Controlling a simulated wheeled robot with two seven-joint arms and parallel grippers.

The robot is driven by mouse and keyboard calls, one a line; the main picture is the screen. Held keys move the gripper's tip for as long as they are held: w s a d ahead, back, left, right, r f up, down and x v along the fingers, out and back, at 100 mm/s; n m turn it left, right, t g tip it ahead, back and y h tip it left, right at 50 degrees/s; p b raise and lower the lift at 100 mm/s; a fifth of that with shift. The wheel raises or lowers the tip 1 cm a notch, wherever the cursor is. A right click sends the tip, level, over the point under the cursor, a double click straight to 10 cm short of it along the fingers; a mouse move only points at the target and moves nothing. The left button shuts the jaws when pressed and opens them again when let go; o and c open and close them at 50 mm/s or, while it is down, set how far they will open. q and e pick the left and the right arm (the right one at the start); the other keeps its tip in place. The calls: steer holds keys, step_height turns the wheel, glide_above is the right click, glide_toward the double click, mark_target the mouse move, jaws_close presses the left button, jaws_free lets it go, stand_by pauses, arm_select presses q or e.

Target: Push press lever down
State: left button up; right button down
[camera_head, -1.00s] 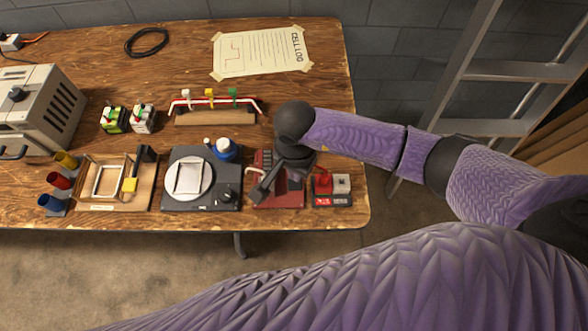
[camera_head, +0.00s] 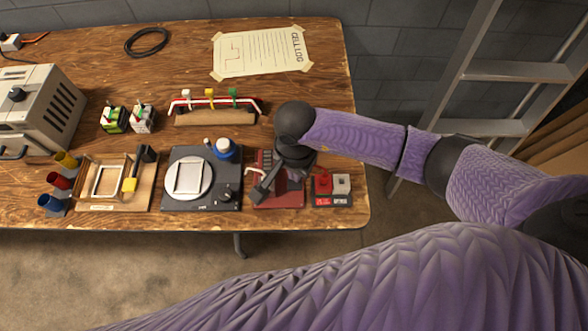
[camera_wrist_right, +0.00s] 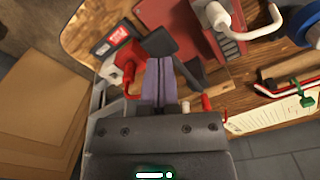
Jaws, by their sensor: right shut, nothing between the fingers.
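The press appears to be the red-based device (camera_head: 279,200) near the right end of the bench, with a pale bent lever handle (camera_head: 256,171) at its left side. In the right wrist view the red base (camera_wrist_right: 185,22) and the pale handle (camera_wrist_right: 221,19) show at the top. My right gripper (camera_head: 260,192) is low over this red base, shut and empty, its wrist hiding part of the device. In the wrist view its closed fingers (camera_wrist_right: 160,66) point toward the red base, beside the handle and apart from it in the picture. My left gripper is out of view.
A wooden jig (camera_head: 113,206) is farther left. A rack (camera_head: 215,118) stands behind.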

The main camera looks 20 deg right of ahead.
mark_target(295, 184)
steer(key=shift+f, duration=0.15)
steer(key=shift+f+b, duration=2.6)
steer(key=shift+f, duration=0.2)
steer(key=shift+r, duration=0.1)
step_height(295, 184, up, 3)
steer(key=shift+f+p, duration=0.1)
steer(key=shift+p, duration=1.1)
steer(key=shift+r+p, duration=0.65)
steer(key=shift+r, duration=0.15)
step_height(295, 184, up, 4)
steer(key=p, duration=0.3)
steer(key=shift+r, duration=0.25)
steer(key=shift+f, duration=0.1)
